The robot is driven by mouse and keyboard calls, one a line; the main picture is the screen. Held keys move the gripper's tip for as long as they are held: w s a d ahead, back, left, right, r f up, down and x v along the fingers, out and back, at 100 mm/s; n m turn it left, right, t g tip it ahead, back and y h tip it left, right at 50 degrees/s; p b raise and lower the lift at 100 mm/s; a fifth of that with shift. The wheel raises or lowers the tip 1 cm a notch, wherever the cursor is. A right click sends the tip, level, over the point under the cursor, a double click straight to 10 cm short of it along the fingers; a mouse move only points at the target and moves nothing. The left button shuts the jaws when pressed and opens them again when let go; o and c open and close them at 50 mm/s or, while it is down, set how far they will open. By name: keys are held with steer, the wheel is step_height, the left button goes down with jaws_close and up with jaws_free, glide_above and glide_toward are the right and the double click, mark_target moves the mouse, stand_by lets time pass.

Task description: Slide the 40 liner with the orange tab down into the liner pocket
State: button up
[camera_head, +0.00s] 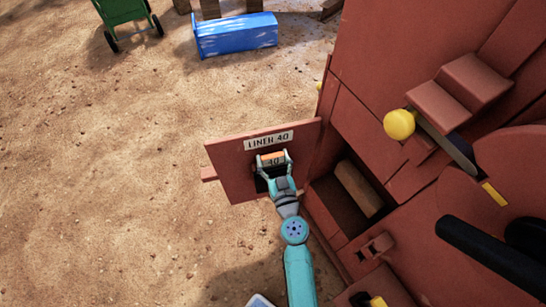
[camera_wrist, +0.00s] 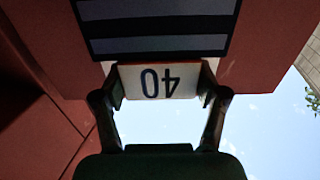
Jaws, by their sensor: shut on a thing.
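The 40 liner shows an orange-topped tab (camera_head: 271,159) with a pale face marked 40. The 40 face also shows upside down in the wrist view (camera_wrist: 160,81). A dark, grey-striped plate (camera_wrist: 155,28) adjoins the tab there and looks like the liner's body. My gripper (camera_head: 273,164) is shut on the tab, one finger on each side; its fingers also show in the wrist view (camera_wrist: 160,98). The tab is in front of a red panel (camera_head: 225,160) with a LINER 40 sign (camera_head: 268,141). My gripper hides much of the liner and any pocket there; its seating depth cannot be told.
The red crusher body (camera_head: 400,40) fills the right side, with an open recess (camera_head: 333,207) holding a brown bar (camera_head: 358,188). A yellow-knobbed lever (camera_head: 399,124) juts out above. A blue bundle (camera_head: 236,36) and green cart (camera_head: 122,12) stand far back. Sandy ground at left is clear.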

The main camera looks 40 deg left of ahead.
mark_target(273, 170)
steer(key=shift+f, duration=3.05)
steer(key=o, duration=1.9)
steer(key=shift+d+f, duration=0.1)
steer(key=shift+f, duration=0.15)
steer(key=v, duration=1.1)
steer(key=shift+s+d+r, duration=0.1)
steer(key=shift+s+d, duration=0.2)
steer(key=s+d+f+m+t+h, duration=0.1)
steer(key=s+d+m+h, duration=0.3)
steer(key=d, duration=0.8)
steer(key=s+d+f+m+t+h, duration=0.1)
steer(key=s+d+h, duration=0.4)
steer(key=d, duration=0.6)
steer(key=s+d+r+m+h, duration=0.1)
steer(key=s+d+r+m, duration=0.1)
steer(key=s+d+r, duration=0.2)
steer(key=s+d+r+m+t+h, duration=0.1)
steer(key=s+d+r, duration=0.3)
steer(key=r, duration=0.4)
steer(key=s+d+r+m+t+h, duration=0.1)
steer(key=s+d+r+m+h, duration=0.1)
steer(key=s+r, duration=0.4)
steer(key=shift+s+d+r+m+h, duration=0.15)
steer(key=shift+d+h, duration=0.2)
steer(key=shift+d, duration=0.2)
steer(key=shift+w+d+r+m+h, duration=0.1)
steer(key=shift+d+r+m+h, duration=0.05)
steer(key=shift+d+h, duration=0.3)
